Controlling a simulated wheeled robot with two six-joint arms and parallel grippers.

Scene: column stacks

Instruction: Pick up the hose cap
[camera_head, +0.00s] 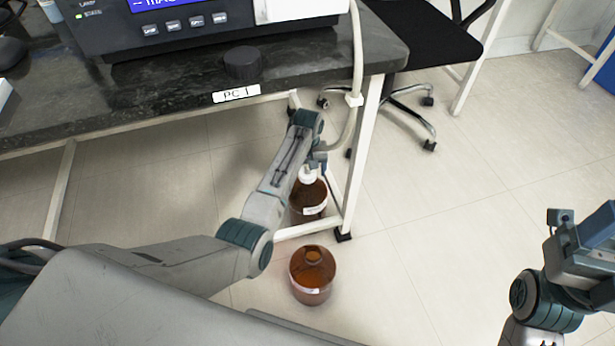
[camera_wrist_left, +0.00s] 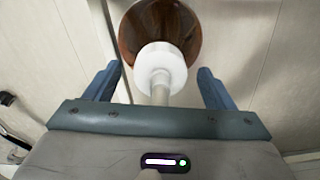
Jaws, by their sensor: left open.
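The white hose cap (camera_head: 308,175) sits on the neck of a brown bottle (camera_head: 308,203) beside the table leg. In the left wrist view, the hose cap (camera_wrist_left: 160,68) shows on the brown bottle (camera_wrist_left: 185,22), with a pale hose running from it toward my gripper. My left gripper (camera_head: 316,160) is at the cap, partly covering it in the head view. In the wrist view its blue fingers (camera_wrist_left: 160,88) are open, one on each side of the cap, with gaps between. My right gripper (camera_head: 585,245) is at the right edge; its fingertips do not show.
A second brown bottle (camera_head: 312,274), without a cap, stands on the floor in front. A black cap (camera_head: 243,64) lies on the dark table (camera_head: 150,84) near its edge. The white table leg (camera_head: 361,150) is close on the right.

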